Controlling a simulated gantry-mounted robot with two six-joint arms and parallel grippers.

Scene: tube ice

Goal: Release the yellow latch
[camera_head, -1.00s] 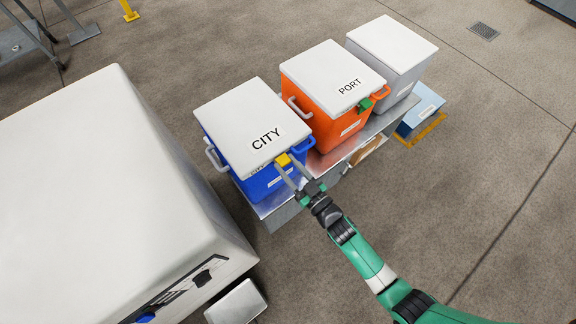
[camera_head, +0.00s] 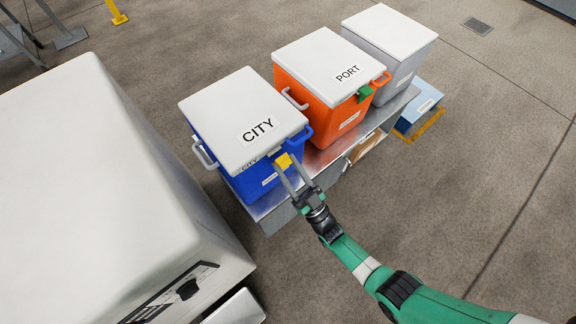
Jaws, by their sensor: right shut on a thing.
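The yellow latch (camera_head: 284,161) is at the front edge of the blue box (camera_head: 262,181), whose white lid (camera_head: 235,112) reads CITY. The latch stands out from the lid edge, and a small grey piece shows between it and the lid. My right gripper (camera_head: 286,167) reaches in from the lower right and is shut on the yellow latch with its two long fingers. The lid lies flat on the box. My left gripper is not in view.
An orange box (camera_head: 305,92) with a PORT lid and green latch (camera_head: 364,93), and a grey box (camera_head: 400,72), stand beside it on a metal bench (camera_head: 325,152). A large white body (camera_head: 80,190) fills the left. The floor at right is clear.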

